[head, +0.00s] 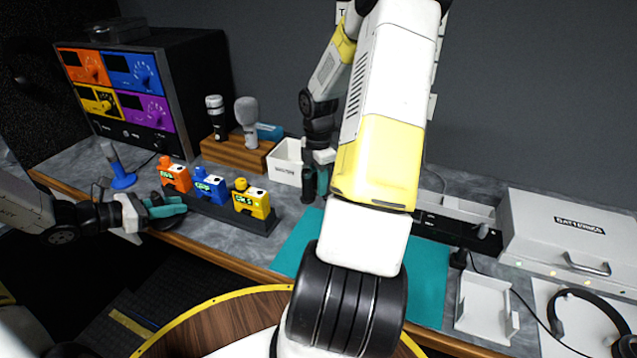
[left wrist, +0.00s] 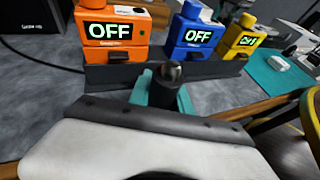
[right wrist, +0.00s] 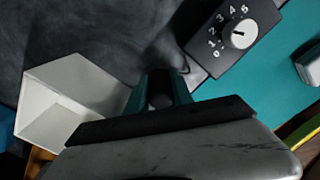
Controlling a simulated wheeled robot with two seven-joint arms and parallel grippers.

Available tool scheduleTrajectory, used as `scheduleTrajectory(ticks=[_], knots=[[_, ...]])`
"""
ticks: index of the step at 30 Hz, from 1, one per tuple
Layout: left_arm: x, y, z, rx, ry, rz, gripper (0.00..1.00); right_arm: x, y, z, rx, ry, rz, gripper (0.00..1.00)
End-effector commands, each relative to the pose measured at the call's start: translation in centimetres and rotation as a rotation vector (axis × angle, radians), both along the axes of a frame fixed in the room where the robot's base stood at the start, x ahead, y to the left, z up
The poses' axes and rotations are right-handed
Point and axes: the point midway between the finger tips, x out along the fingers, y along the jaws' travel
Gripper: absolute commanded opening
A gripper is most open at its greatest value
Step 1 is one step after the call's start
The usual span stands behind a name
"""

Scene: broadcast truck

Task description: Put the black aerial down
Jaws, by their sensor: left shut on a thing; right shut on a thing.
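My left gripper (head: 165,207) is at the counter's front edge, left of the coloured packs. Its teal fingers are shut on a black stub with a rounded grey tip (left wrist: 172,71). A dark round shape shows just below these fingers in the head view. My right gripper (head: 315,181) points down beside the white box. Its teal fingers are shut on a dark upright thing (right wrist: 160,88), low over the counter; contact with the counter cannot be told. Both held things are mostly hidden by fingers, so I cannot tell for certain which is the black aerial.
Orange (head: 175,175), blue (head: 210,187) and yellow (head: 251,200) packs stand in a dark rack. A white box (head: 284,163) is behind it. A blue stand (head: 122,180) is at left. The teal mat (head: 428,290) has free room. A dial box (right wrist: 235,38) sits near the right gripper.

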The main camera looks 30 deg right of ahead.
Motion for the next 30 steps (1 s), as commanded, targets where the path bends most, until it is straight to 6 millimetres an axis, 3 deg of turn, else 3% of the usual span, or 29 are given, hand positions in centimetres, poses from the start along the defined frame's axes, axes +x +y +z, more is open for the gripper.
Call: scheduleTrajectory(ticks=[15,16,18,30], knots=[[0.02,-0.02,0.06,-0.001,-0.001,0.000,0.00,-0.03,-0.03,-0.87,0.000,0.001,-0.001,0.00],[0.02,-0.02,0.06,-0.001,-0.001,0.000,0.00,-0.01,-0.04,-0.81,0.000,0.000,-0.002,0.34],[0.02,-0.02,0.06,-0.001,-0.001,0.000,0.00,-0.02,-0.04,-0.80,0.000,0.000,-0.002,0.47],[0.02,-0.02,0.06,-0.001,-0.001,0.000,0.00,0.02,-0.06,-0.32,-0.001,-0.001,-0.001,0.50]])
